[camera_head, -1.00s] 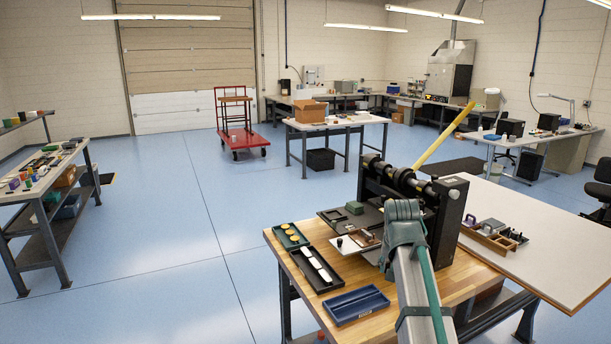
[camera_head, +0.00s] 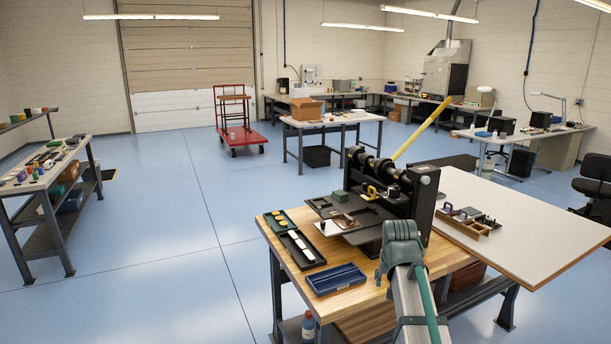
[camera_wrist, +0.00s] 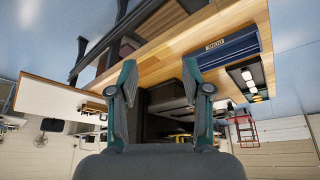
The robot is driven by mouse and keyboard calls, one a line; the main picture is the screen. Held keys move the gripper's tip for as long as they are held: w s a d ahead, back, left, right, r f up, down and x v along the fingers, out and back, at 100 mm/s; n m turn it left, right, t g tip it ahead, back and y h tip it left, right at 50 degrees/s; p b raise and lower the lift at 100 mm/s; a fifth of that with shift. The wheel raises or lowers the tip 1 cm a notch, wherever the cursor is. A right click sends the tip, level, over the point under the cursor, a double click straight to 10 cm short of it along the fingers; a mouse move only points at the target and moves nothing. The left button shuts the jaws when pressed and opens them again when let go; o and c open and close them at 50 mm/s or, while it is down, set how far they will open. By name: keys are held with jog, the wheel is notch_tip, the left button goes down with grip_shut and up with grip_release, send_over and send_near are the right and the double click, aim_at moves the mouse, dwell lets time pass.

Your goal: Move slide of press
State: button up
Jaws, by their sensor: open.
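The badge press (camera_head: 421,205) stands on the wooden bench, black, with a yellow lever (camera_head: 424,128) slanting up to the right. Its slide seems to be the dark flat plate (camera_head: 322,207) reaching out to the left, with a brown block (camera_head: 345,221) and a white knob near it. My gripper shows from behind in the head view (camera_head: 402,250), in front of the press; its fingertips are hidden there. In the wrist view, which looks upside down, its teal fingers (camera_wrist: 160,78) are apart with nothing between them. Dark press parts (camera_wrist: 162,112) show beyond them.
A blue tray (camera_head: 336,279), a black tray with white pieces (camera_head: 291,245) and a green tray with yellow pieces (camera_head: 270,221) lie left on the bench. A wooden box (camera_head: 470,226) sits on the pale board (camera_head: 520,222) at right. The bench front is clear.

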jog(key=s+a+f+n+g, duration=0.15)
jog(key=s+f, duration=0.35)
jog(key=f, duration=0.6)
jog(key=s+a+f+g+y, duration=0.15)
jog(key=s+f, duration=0.45)
jog(key=f, duration=0.6)
jog(key=s+a+f+g+h, duration=0.15)
jog(key=s+f, duration=0.35)
jog(key=f, duration=0.6)
jog(key=s+f+g, duration=0.2)
jog(key=s+f, duration=0.4)
jog(key=s, duration=0.5)
jog(key=s+a+f+g+b, duration=0.1)
jog(key=s+f+g, duration=0.1)
jog(key=s+f, duration=0.5)
jog(key=s+f+n+g+y, duration=0.1)
jog(key=s+f+g, duration=0.2)
jog(key=s+f, duration=0.4)
jog(key=s, duration=0.9)
jog(key=shift+a+f+b, duration=0.25)
jog(key=shift+a+b, duration=0.1)
jog(key=shift+a, duration=0.05)
